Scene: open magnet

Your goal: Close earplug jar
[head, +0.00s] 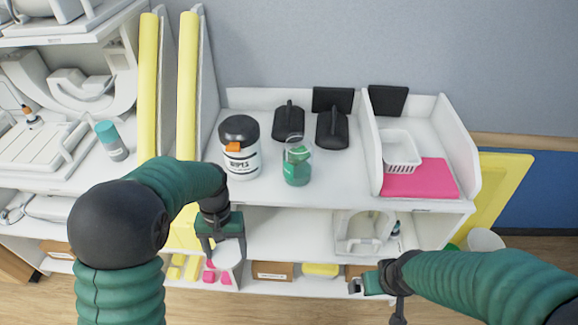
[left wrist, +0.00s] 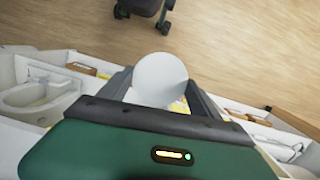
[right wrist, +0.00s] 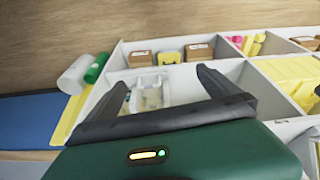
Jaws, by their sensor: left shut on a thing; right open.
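A clear jar with green contents (head: 297,165) stands upright on the white top shelf; its upper part looks see-through, and I cannot tell its rim clearly. My left gripper (head: 226,246) is in front of the shelf edge, left of the jar and lower in the picture. It is shut on a white round lid (head: 229,257), which also shows between the fingers in the left wrist view (left wrist: 160,78). My right gripper (head: 372,284) is open and empty, low in front of the shelves at the right; its fingers show apart in the right wrist view (right wrist: 165,85).
A white wipes tub (head: 240,160) with a black lid stands left of the jar. Black holders (head: 289,122) stand behind it. A white basket (head: 401,151) and a pink pad (head: 422,180) are at the right. The shelf top in front of the jar is clear.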

